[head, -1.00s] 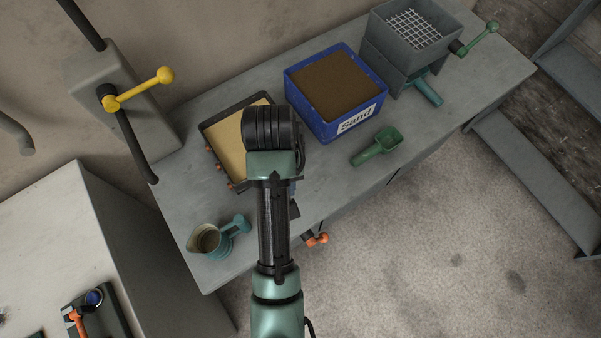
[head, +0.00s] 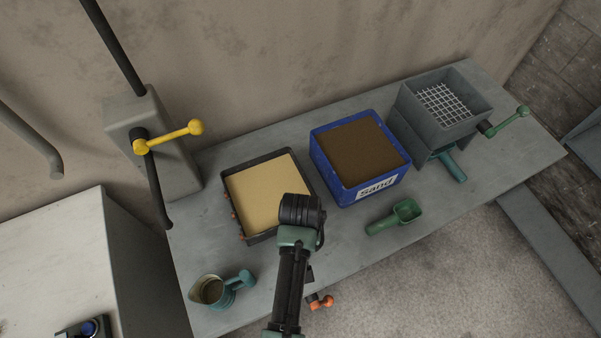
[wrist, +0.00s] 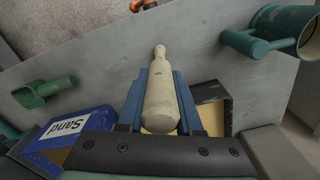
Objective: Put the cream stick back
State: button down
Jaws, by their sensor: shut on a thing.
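The cream stick (wrist: 160,105) is a pale rounded rod with a narrower neck and a small knob at its far end. In the wrist view it lies between the two blue fingers of my gripper (wrist: 160,78), which is shut on it. The grey bench shows below and beyond it. In the head view my arm hides the stick, and the gripper is mostly hidden too. My arm there reaches over the bench's front edge, just in front of the sand-filled tray (head: 233,209).
The blue sand box (head: 376,187), green scoop (head: 396,217) and grey sieve machine (head: 440,107) stand to the right. A teal jug (head: 214,291) stands front left. An orange knob (head: 320,302) sticks out at the bench's front. Bare bench lies between jug and tray.

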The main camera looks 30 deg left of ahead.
jog(key=shift+f, duration=0.2)
jog(key=c, duration=0.6)
grip_release()
notch_tip(320, 180, up, 11)
jog(key=shift+r+b, duration=0.2)
jog(key=shift+b, duration=0.15)
jog(key=shift+r+p, duration=0.5)
